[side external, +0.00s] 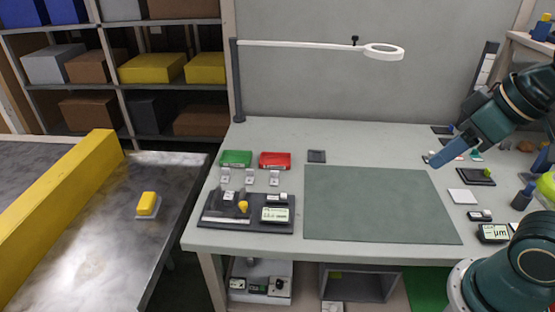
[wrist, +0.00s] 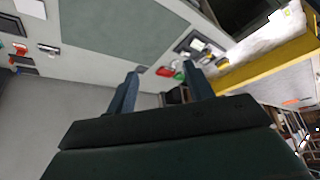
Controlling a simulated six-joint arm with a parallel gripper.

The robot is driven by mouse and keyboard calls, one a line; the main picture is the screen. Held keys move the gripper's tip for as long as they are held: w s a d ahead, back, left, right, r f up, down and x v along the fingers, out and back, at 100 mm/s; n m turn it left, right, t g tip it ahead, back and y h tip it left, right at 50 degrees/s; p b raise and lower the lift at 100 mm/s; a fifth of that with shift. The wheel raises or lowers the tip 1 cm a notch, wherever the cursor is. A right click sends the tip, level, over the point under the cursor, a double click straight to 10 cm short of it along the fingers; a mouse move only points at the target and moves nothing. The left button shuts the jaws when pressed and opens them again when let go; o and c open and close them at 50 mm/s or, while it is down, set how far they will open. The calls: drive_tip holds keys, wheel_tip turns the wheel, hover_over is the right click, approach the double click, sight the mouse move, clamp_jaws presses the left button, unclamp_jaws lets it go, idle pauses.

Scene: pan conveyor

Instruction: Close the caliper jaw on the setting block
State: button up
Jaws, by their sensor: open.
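A dark gauge fixture (side external: 245,221) lies at the left end of the grey bench. It carries a display (side external: 275,214), a yellow knob (side external: 243,206) and small pale blocks (side external: 229,196). I take this for the caliper and setting block, but the jaw and its gap are too small to make out. The fixture also shows in the wrist view (wrist: 189,41), small and far off. My gripper (side external: 434,161) is above the right side of the bench, far from the fixture. In the wrist view my gripper's (wrist: 164,84) two blue fingers stand apart with nothing between them.
A bare green mat (side external: 378,204) covers the middle of the bench. Green (side external: 236,158) and red (side external: 275,160) trays stand behind the fixture. A ring lamp (side external: 384,51) reaches over the back. Small instruments, including a display box (side external: 493,233), crowd the right side. A conveyor (side external: 105,235) runs at left.

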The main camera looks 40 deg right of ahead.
drive_tip(key=shift+w, duration=0.25)
drive_tip(key=c, duration=1)
drive_tip(key=shift+w+a+r, duration=0.1)
drive_tip(key=shift+w+a, duration=0.05)
drive_tip(key=shift+w, duration=0.1)
clamp_jaws()
drive_tip(key=w+a+f+m+g+y, duration=0.1)
drive_tip(key=w+f+y, duration=0.15)
drive_tip(key=w, duration=0.55)
drive_tip(key=w+a+f+g+y, duration=0.1)
drive_tip(key=w+a+f, duration=0.15)
drive_tip(key=w, duration=0.55)
drive_tip(key=w+a+f+m+y, duration=0.1)
drive_tip(key=w+f+y, duration=0.1)
drive_tip(key=w+f, duration=0.35)
drive_tip(key=w+f+m+g+y, duration=0.1)
drive_tip(key=w+f+y, duration=0.1)
drive_tip(key=w+f, duration=0.4)
drive_tip(key=shift+w+f+m, duration=0.2)
drive_tip(key=shift+w+m, duration=0.1)
drive_tip(key=shift+w, duration=0.5)
